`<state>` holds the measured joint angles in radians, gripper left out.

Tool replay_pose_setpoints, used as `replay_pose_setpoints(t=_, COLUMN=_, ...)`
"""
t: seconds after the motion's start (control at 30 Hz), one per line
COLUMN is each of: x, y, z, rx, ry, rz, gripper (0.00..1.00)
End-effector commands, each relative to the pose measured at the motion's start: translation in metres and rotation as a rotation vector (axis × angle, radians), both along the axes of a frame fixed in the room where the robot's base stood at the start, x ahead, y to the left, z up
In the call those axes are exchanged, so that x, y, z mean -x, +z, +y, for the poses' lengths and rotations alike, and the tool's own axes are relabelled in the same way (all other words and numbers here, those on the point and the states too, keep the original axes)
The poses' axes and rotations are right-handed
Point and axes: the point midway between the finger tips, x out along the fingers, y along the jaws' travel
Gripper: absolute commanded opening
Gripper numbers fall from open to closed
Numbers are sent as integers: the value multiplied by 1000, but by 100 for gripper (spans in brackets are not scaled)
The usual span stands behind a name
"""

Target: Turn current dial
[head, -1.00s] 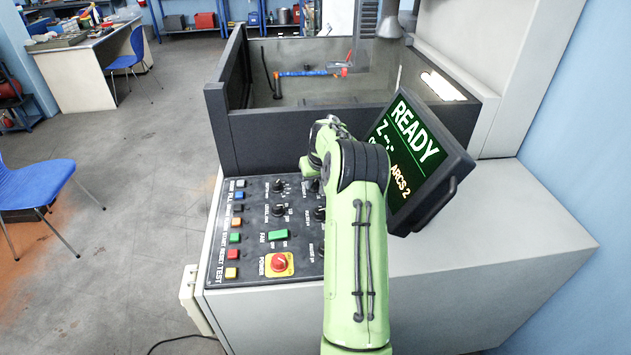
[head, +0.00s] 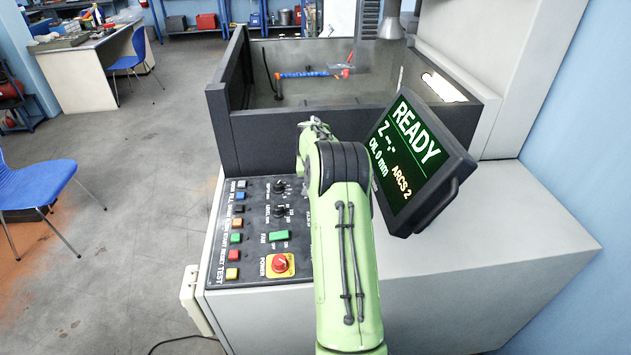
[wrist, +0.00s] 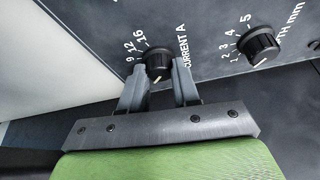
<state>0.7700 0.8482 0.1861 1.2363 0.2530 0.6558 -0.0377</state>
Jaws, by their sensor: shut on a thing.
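The current dial (wrist: 157,58) is a black ribbed knob beside the label CURRENT A in the wrist view. Its pale pointer line shows on the side towards my gripper, and the numbers 9, 12 and 16 show beside it. My gripper (wrist: 159,73) is shut on the dial, one grey finger on each side of it. In the head view my green arm hides the gripper and the current dial. The dark control panel (head: 225,263) bears the dials, and part of it shows left of my arm.
A second black dial (wrist: 258,47), marked up to 5, stands to the right in the wrist view. A red power knob (head: 279,263), a green fan switch (head: 279,236) and coloured buttons are on the panel. A tilted screen (head: 421,165) reading READY stands close right of my arm.

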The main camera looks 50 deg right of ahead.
Motion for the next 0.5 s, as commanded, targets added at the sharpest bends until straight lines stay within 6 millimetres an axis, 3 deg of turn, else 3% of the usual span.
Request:
replay_pose_setpoints(t=0.1, x=0, y=0, z=0, rx=-2, ry=1, rz=1, gripper=0)
replay_pose_setpoints(t=0.13, x=0, y=0, z=0, rx=-2, ry=1, rz=1, gripper=35)
replay_pose_setpoints(t=0.27, x=0, y=0, z=0, rx=-1, ry=1, rz=0, gripper=55)
replay_pose_setpoints(t=0.5, x=0, y=0, z=0, rx=0, ry=1, rz=1, gripper=55)
